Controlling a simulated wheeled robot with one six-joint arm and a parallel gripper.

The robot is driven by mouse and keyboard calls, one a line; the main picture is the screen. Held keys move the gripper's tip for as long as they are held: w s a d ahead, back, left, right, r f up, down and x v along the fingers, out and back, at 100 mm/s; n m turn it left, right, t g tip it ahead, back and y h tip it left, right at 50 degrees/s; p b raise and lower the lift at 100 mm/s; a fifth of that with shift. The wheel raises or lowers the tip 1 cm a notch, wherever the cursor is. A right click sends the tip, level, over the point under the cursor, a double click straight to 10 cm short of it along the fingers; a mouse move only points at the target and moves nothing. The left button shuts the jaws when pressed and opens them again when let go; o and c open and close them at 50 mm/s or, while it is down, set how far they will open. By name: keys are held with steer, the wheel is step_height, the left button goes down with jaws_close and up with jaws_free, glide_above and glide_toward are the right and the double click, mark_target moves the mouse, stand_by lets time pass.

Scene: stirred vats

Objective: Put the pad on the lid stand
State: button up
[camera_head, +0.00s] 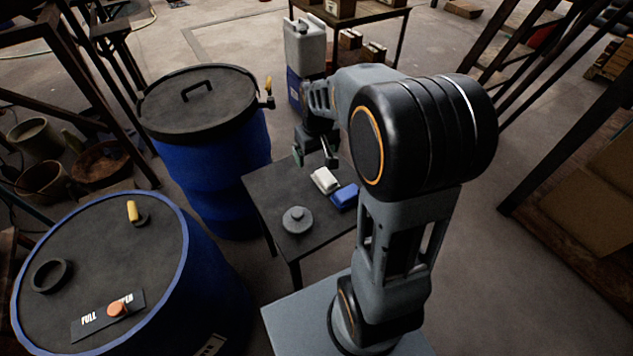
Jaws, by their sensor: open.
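A small dark table (265,198), which looks like the lid stand, stands between the blue vats and my base. On it lie a white block (325,180) and, touching or very near it, a blue block (344,197). Either could be the pad; I cannot tell which. A grey round lid with a knob (297,219) lies nearer the front of the same table. My gripper (315,158) is open, with its fingers pointing down, above or just behind the table's far edge near the white block. Nothing shows between its fingers. My arm hides part of the table's right side.
A blue vat with a black handled lid (200,103) stands left of the table. A nearer blue vat (90,250) carries a black ring, a yellow handle and an orange knob. A grey canister (305,45) stands behind. Dark frames rise at both sides. Floor right of my arm is clear.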

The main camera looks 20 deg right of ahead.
steer(key=s+a+r+t, duration=0.1)
steer(key=s+a+r, duration=0.1)
steer(key=s, duration=0.5)
steer(key=s+a+r+t, duration=0.1)
steer(key=s+a+r, duration=0.2)
steer(key=s, duration=0.4)
steer(key=shift+a+m, duration=0.4)
steer(key=shift+a, duration=0.45)
